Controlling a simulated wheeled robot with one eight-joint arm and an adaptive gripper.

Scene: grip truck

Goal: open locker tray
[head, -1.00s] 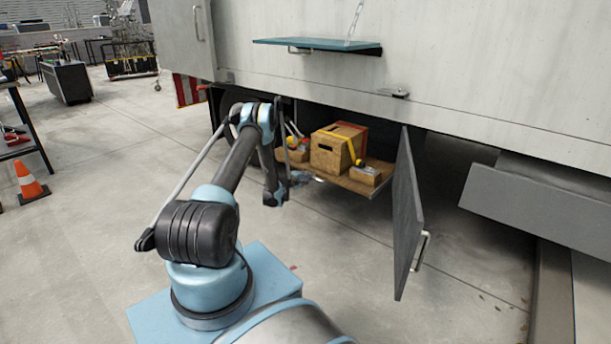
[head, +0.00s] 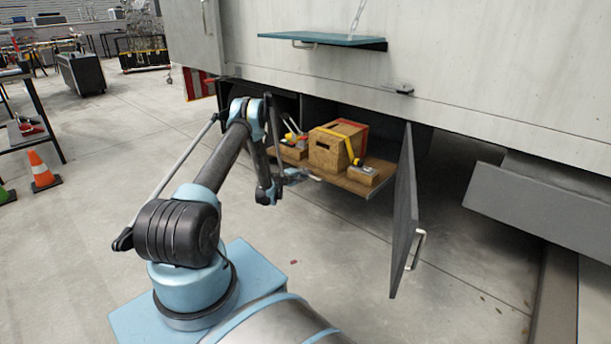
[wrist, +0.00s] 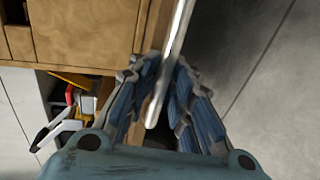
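The locker tray (head: 335,178) is a brown wooden board standing out of the open locker under the truck body. It carries a wooden box with a yellow strap (head: 327,150) and smaller wooden blocks. My gripper (head: 287,178) is at the tray's front edge, on its left part. In the wrist view, my gripper's blue-grey fingers (wrist: 161,85) lie on both sides of the silver tray handle (wrist: 178,38) and close on it. The handle's far side and the exact finger contact are partly hidden.
The grey locker door (head: 405,215) hangs open right of the tray. A teal shelf (head: 322,38) juts from the truck above. A grey step (head: 540,205) stands out at the right. An orange cone (head: 42,172) is at the left. Floor in front is clear.

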